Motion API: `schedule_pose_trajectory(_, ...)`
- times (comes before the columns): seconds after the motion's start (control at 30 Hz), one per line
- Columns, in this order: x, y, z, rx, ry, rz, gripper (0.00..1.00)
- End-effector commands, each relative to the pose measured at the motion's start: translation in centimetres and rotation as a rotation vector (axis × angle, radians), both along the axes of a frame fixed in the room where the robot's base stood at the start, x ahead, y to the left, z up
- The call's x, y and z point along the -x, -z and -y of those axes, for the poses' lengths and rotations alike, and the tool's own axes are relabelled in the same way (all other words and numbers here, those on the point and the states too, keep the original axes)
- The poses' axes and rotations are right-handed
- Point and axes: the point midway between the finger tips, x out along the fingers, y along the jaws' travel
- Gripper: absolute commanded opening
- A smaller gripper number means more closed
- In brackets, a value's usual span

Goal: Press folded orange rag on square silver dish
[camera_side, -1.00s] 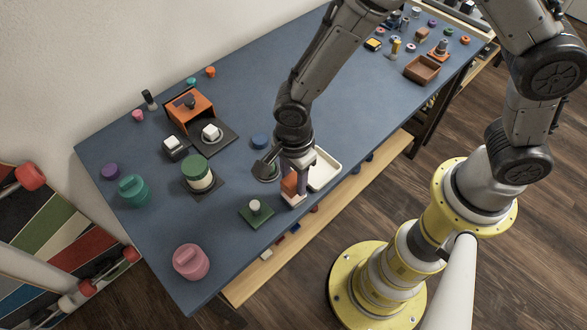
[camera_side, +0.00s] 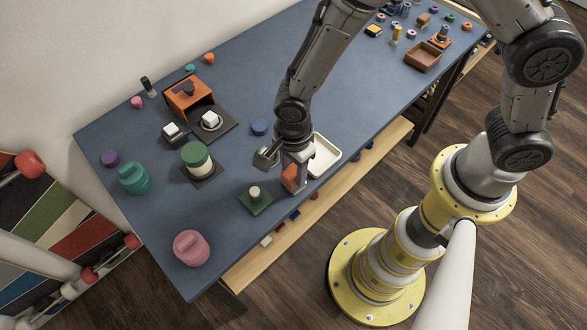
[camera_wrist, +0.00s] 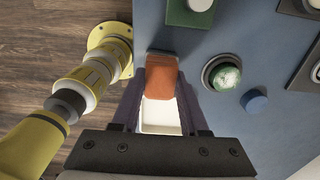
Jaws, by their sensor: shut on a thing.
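My gripper (camera_side: 292,177) points down near the table's front edge, beside the cream tray. It is shut on the orange rag (camera_side: 289,178), a small folded block. In the wrist view the rag (camera_wrist: 162,74) sits between the two dark fingertips. The rectangular cream tray (camera_side: 325,158) lies just right of the gripper; its pale floor (camera_wrist: 160,118) shows between the fingers in the wrist view. I cannot make out a separate square silver dish; the gripper hides part of the table. Whether the rag touches anything below cannot be told.
A green board with a white knob (camera_side: 255,196) stands close left of the gripper. A round dish with green contents (camera_wrist: 223,74) and a blue disc (camera_wrist: 255,101) lie nearby. A pink jar (camera_side: 191,248) is at the front left. The table's middle right is clear.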

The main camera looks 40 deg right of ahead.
Motion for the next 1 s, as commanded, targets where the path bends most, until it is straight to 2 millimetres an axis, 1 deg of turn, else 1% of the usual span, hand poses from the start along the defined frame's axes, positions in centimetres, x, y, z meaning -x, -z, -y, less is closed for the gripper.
schedule_pose_trajectory(1.0,-0.02,0.93,-0.01,0.000,0.000,0.000,0.00)
